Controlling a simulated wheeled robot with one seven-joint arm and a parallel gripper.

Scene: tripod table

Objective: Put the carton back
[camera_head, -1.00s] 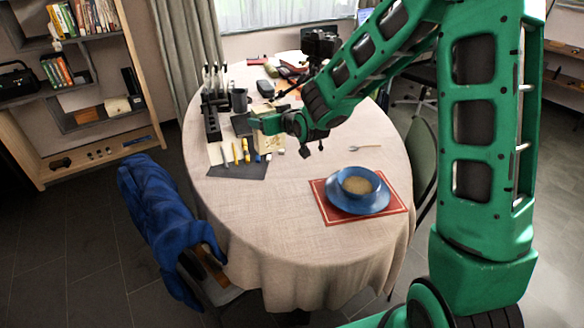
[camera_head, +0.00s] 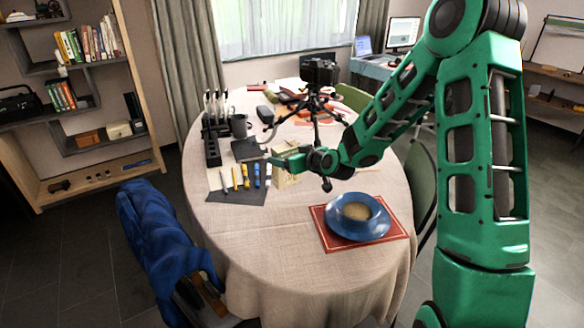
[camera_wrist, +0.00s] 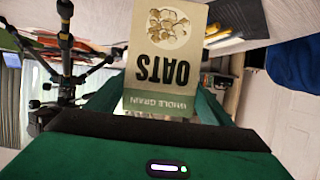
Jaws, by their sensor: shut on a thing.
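The carton (camera_wrist: 168,55) is a cream and green box of whole grain oats, with its print upside down in the wrist view. In the head view the carton (camera_head: 285,178) shows small and partly hidden behind my gripper (camera_head: 287,161). My gripper is shut on the carton, over the far side of the round table (camera_head: 270,240). The carton is beside the row of markers, to their right. I cannot tell whether its base touches the cloth.
A black tripod (camera_head: 318,105) stands close behind and right of the carton. Several markers (camera_head: 245,177) lie on a dark mat to the left. A blue bowl (camera_head: 357,228) sits on a red placemat in front. The table's front left is clear.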

